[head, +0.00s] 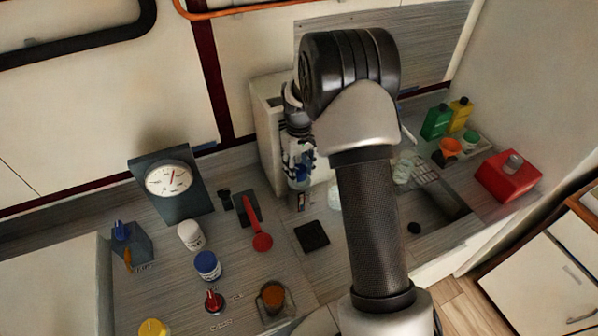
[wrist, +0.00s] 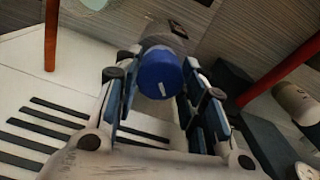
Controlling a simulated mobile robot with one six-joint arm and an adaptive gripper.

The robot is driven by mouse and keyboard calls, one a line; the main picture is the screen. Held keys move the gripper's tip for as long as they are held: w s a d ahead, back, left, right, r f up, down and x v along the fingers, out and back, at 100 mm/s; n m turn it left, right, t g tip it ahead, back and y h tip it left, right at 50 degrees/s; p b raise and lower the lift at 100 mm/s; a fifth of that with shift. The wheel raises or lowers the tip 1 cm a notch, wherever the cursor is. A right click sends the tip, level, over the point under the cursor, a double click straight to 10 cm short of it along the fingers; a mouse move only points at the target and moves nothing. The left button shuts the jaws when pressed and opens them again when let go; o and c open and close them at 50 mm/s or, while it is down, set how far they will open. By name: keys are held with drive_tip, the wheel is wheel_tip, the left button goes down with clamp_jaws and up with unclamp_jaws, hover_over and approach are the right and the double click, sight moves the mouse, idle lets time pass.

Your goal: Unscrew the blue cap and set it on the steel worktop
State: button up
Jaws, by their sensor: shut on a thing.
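My gripper (head: 300,172) is at mid-picture in the head view, in front of a white box-shaped unit. In the wrist view my gripper (wrist: 158,88) has its fingers on both sides of the blue cap (wrist: 159,75), which bears a small white mark. The cap is held between them. A greyish bottle body (wrist: 163,36) shows directly behind the cap, in line with it. In the head view the lower part of a bottle (head: 299,202) shows beneath the fingers. Whether the cap is still threaded on cannot be told. The steel worktop (head: 285,255) lies below.
A dial gauge (head: 170,180), white jar (head: 190,235), blue-lidded jar (head: 207,265) and red spoon (head: 259,228) stand or lie left of my gripper. A dark square pad (head: 311,236) lies in front. Green (head: 436,121) and yellow (head: 460,115) bottles and a red box (head: 507,178) are at right.

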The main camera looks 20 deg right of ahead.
drive_tip(key=n, duration=0.4)
drive_tip(key=shift+n, duration=0.4)
drive_tip(key=n, duration=0.4)
drive_tip(key=o, duration=0.9)
